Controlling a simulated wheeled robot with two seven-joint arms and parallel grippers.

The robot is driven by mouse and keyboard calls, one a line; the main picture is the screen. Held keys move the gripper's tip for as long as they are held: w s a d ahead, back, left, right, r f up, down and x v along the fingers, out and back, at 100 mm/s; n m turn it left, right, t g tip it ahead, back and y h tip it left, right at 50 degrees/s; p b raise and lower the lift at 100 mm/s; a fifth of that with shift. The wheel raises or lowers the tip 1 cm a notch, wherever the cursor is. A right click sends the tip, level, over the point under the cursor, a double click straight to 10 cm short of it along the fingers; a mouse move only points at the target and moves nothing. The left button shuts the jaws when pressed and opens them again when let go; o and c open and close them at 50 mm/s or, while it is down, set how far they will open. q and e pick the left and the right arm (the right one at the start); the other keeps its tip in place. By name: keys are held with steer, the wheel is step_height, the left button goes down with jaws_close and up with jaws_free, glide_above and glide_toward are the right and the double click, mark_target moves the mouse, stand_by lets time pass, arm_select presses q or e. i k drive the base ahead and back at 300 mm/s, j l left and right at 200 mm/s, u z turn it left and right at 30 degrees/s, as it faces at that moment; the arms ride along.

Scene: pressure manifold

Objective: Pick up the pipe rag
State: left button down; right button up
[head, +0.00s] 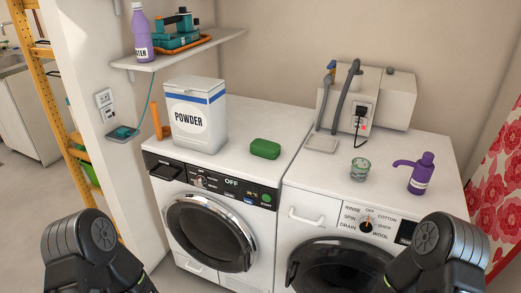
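I cannot make out a rag in the head view. Two grey hoses run at the white wall box (388,100) behind the right machine, one of them a dark curved pipe (346,92); no cloth is clearly seen on them. A small grey tray-like piece (322,144) lies below the hoses on the machine top. Only dark, rounded links of my two arms show at the lower left and lower right. Neither gripper's fingers are in the picture.
A white powder box (198,116) and green block (265,148) stand on the left washer (250,118). A glass (360,169) and purple pump bottle (421,174) stand on the right machine. A wall shelf (195,50) holds a purple bottle (141,32) and teal device (181,38).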

mark_target(268, 150)
steer(key=j+z, duration=0.15)
steer(key=z, duration=1.3)
steer(key=j+z, duration=0.35)
steer(key=k+j+z, duration=0.1)
steer(key=j+z, duration=0.2)
steer(key=j, duration=0.2)
steer(key=k+j+z, duration=0.15)
steer(key=j+z, duration=0.2)
steer(key=k+j+z, duration=0.15)
steer(key=j+z, duration=0.2)
steer(key=k+j+z, duration=0.3)
steer(key=k+j, duration=0.45)
steer(key=j, duration=0.15)
steer(key=k+j+z, duration=0.15)
steer(key=k+j, duration=0.35)
steer(key=j, duration=0.1)
